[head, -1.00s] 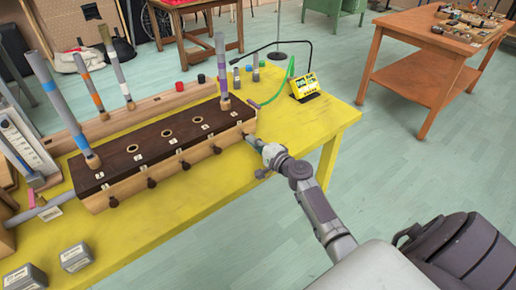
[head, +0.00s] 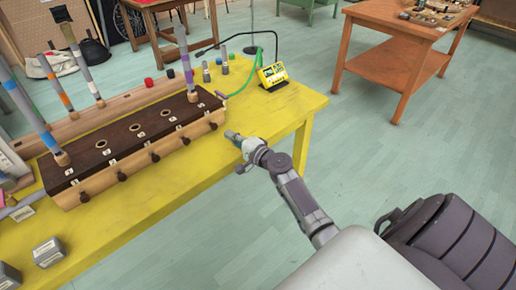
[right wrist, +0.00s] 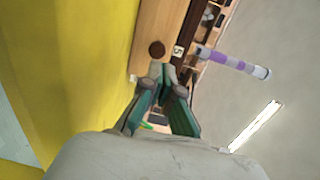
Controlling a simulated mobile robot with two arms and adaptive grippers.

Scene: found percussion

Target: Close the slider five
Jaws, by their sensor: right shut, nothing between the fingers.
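The wooden box with a dark top (head: 120,143) stands on the yellow table, with a row of dark slider knobs along its front. Slider five's knob (head: 213,125) is the rightmost, by the box's right end. It also shows in the right wrist view as a brown round knob (right wrist: 157,49) beside a white "5" label (right wrist: 178,51). My right gripper (head: 230,134) is shut and empty, a little in front of that knob, with a small gap. Its fingertips (right wrist: 162,72) point toward the knob in the wrist view. My left gripper is not in view.
A purple-banded tube (head: 186,65) stands upright at the box's right end. A yellow device (head: 271,76) with a green cable sits near the yellow table's (head: 215,165) far right corner. Grey blocks (head: 48,252) lie at front left. The table front by my gripper is clear.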

